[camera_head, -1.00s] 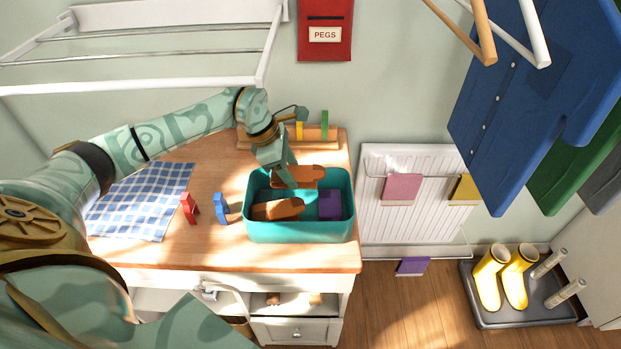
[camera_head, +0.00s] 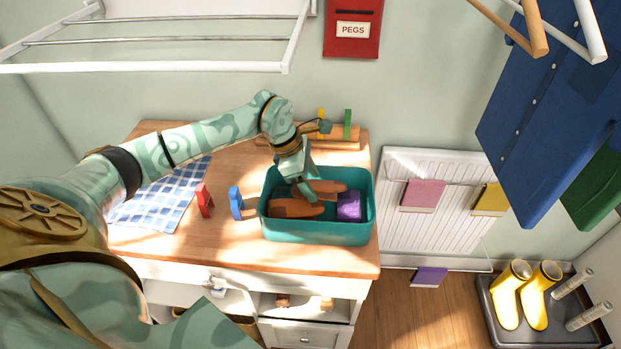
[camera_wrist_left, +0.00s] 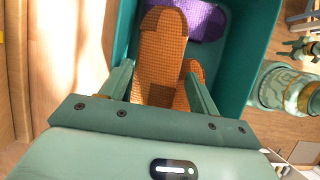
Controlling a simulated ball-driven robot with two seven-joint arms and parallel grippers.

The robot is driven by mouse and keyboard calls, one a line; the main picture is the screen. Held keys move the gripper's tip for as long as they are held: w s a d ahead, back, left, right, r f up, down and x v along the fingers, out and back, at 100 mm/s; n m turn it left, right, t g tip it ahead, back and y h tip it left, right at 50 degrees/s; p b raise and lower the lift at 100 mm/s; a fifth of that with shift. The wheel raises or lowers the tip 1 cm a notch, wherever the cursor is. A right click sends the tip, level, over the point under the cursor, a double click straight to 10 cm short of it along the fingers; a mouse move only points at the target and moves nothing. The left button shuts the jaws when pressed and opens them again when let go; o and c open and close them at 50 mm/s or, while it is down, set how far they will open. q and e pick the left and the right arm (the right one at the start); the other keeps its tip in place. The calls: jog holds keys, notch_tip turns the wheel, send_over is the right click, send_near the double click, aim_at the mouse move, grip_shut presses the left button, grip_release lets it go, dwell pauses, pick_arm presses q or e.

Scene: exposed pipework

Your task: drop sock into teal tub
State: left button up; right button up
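The teal tub (camera_head: 318,234) stands on the wooden worktop. It holds a brown sock (camera_head: 297,209) at the left, a second brown sock (camera_head: 325,188) behind it and a purple bundle (camera_head: 348,207) at the right. My left gripper (camera_head: 309,193) reaches down into the tub at the second sock. In the left wrist view the fingers (camera_wrist_left: 160,85) stand apart on both sides of this textured sock (camera_wrist_left: 168,50), which lies in the tub. The purple bundle (camera_wrist_left: 200,18) is beyond its tip. My right gripper is not in view.
A red peg (camera_head: 205,201) and a blue peg (camera_head: 236,203) stand left of the tub, near a checked cloth (camera_head: 160,200). A wooden rack (camera_head: 345,133) with coloured pegs is behind. A radiator (camera_head: 440,235) stands right of the worktop.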

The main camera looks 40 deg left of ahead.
pick_arm(q)
jog(key=shift+r, duration=0.2)
jog(key=p+v, duration=0.1)
jog(key=v, duration=0.7)
jog(key=shift+d, duration=0.1)
dwell(0.4)
